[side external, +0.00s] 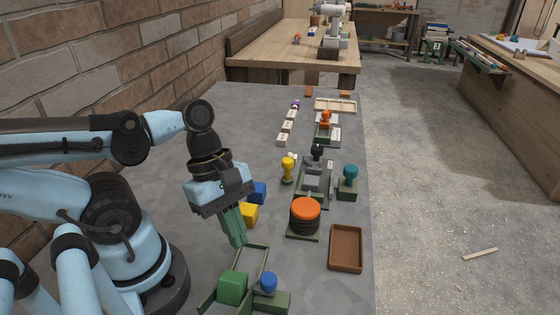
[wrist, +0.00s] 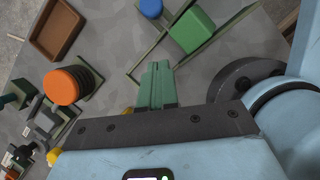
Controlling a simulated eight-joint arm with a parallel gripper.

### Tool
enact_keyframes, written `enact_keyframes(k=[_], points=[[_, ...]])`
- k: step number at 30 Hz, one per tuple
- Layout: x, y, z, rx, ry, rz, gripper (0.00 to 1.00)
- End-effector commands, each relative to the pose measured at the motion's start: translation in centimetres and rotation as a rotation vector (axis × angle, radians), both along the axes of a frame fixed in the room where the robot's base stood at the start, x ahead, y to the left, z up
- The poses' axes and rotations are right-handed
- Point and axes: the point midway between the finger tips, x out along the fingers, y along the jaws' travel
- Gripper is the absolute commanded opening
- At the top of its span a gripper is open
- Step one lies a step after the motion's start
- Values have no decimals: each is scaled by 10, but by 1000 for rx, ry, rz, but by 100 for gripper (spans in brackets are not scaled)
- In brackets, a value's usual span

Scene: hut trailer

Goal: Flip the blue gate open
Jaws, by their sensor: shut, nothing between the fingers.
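A blue round knob (side external: 268,283) sits on a low green block (side external: 276,300) at the bottom of the side view. It also shows at the top edge of the wrist view (wrist: 151,8). A green cube (side external: 232,288) stands just left of the knob, beside thin dark green rails (side external: 252,258); the cube also shows in the wrist view (wrist: 192,28). I cannot tell which of these parts is the gate. My gripper (side external: 238,242) is shut and empty, its green fingers pointing down near the far end of the rails, apart from the knob.
A yellow block (side external: 248,214) and a blue block (side external: 258,192) lie behind my gripper. An orange-topped round stack (side external: 305,213) and a brown tray (side external: 346,247) stand to the right. Several stamp-like pieces are farther back. Bare grey tabletop lies between the rails and tray.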

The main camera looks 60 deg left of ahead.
Motion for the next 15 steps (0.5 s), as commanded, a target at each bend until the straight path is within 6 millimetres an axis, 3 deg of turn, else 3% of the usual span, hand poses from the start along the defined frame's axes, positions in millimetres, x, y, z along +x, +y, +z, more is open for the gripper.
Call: enact_keyframes(k=[5, 15], points=[[1, -7, -16, 0, 0, -3, 0], [5, -35, -16, 1, 0, -6, 0]])
